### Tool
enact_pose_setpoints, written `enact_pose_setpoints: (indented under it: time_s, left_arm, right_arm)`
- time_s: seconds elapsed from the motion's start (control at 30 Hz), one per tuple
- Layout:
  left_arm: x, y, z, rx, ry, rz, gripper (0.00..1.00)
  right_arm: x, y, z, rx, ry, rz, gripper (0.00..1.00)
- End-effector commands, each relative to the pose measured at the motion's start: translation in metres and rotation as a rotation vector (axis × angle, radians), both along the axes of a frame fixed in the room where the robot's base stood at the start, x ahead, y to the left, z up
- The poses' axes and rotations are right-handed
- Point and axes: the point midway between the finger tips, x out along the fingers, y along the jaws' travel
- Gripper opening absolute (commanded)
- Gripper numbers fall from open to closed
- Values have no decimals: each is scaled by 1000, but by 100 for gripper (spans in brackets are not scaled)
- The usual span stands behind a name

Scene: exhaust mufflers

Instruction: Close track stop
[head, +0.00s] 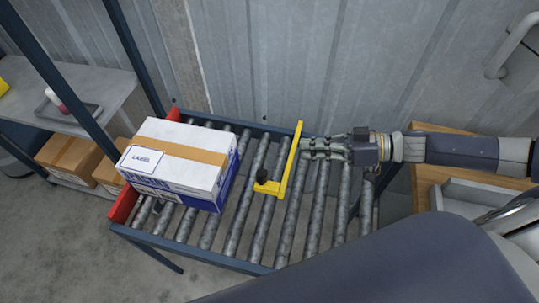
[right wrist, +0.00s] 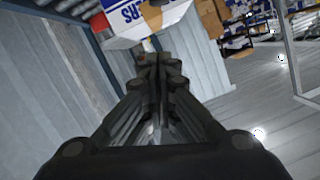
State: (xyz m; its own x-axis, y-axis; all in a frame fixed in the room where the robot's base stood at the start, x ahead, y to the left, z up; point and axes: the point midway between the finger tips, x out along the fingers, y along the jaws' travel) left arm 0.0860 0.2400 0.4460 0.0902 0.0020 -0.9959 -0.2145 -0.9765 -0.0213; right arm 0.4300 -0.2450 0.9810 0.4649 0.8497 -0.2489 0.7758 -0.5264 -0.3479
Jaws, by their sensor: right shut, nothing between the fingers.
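The yellow track stop (head: 291,160) is an angled bar with a black knob on the roller track (head: 232,258). Its long arm stands across the rollers near the middle of the track. My right gripper (head: 304,149) is shut and empty, with its fingertips right at the right side of the yellow bar; I cannot tell whether they touch. The right wrist view shows the closed fingers (right wrist: 152,62) pointing toward the box, with the stop mostly hidden behind them. My left gripper is not in view.
A white and blue labelled box (head: 175,162) sits on the rollers left of the stop, by the red end plate (head: 124,203). A corrugated wall (head: 240,50) runs behind. A shelf (head: 92,90) with cardboard boxes stands at left. Rollers right of the stop are bare.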

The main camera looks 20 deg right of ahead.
Motion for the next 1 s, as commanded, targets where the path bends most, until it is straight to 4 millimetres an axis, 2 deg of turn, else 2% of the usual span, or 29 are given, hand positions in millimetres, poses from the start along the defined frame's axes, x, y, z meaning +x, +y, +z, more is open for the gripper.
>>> enact_pose_setpoints:
  time_s: [0.17,0.6,0.63,0.77,1.0]
  left_arm:
    - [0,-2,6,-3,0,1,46]
    - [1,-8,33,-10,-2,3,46]
    - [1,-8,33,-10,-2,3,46]
    - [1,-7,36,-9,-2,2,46]
    - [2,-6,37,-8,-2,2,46]
  right_arm:
    - [9,18,-2,8,-3,1,0]
    - [48,89,-21,7,-2,1,0]
    - [43,88,-31,5,5,0,0]
    - [37,90,-49,5,4,-1,0]
    - [33,92,-61,5,0,1,0]
